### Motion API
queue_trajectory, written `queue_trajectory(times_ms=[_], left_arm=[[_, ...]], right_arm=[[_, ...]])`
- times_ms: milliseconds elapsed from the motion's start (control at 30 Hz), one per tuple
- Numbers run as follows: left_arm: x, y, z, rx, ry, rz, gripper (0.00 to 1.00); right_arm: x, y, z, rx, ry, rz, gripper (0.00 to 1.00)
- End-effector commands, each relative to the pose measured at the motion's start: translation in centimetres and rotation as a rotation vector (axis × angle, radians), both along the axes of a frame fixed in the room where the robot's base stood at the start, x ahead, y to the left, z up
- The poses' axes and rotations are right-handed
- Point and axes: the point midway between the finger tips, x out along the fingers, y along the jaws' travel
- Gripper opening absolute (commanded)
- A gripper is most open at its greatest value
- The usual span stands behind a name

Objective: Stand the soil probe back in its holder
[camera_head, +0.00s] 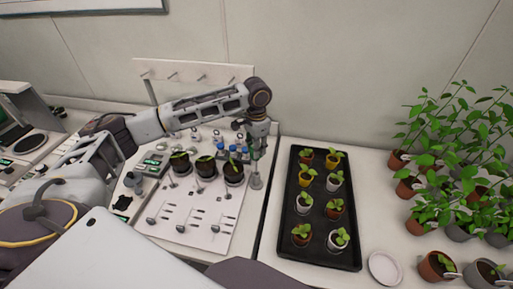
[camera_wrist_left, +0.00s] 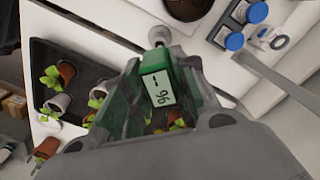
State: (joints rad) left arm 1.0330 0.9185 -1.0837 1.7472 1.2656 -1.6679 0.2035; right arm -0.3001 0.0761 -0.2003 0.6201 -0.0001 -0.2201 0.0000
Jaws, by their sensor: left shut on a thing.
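My left gripper (camera_head: 256,150) is shut on the soil probe, over the right edge of the white board with the tools. The soil probe (camera_wrist_left: 158,85) is green with a white display in the left wrist view. In the head view only a little green shows between the fingers. A grey round piece, which looks like the holder (camera_wrist_left: 158,35), lies just beyond the probe's end. It also shows in the head view as a small grey upright cylinder (camera_head: 256,181) right below the gripper. I cannot tell whether the probe's tip is inside it. My right gripper is not in view.
A black tray (camera_head: 280,225) with several potted seedlings stands right of the board. Dark pots (camera_head: 206,170) and blue-capped bottles stand close left of the gripper. A white saucer (camera_head: 385,268) and leafy plants (camera_head: 465,150) are at the right. A peg rack (camera_head: 190,72) stands behind.

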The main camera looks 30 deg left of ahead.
Motion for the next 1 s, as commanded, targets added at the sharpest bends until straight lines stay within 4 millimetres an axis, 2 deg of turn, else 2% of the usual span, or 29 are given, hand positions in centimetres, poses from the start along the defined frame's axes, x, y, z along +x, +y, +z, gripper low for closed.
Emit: queue_trajectory(times_ms=[1000], left_arm=[[0.0,0.0,-1.3,-0.001,0.0,0.0,0.03]], right_arm=[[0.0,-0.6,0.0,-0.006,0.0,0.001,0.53]])
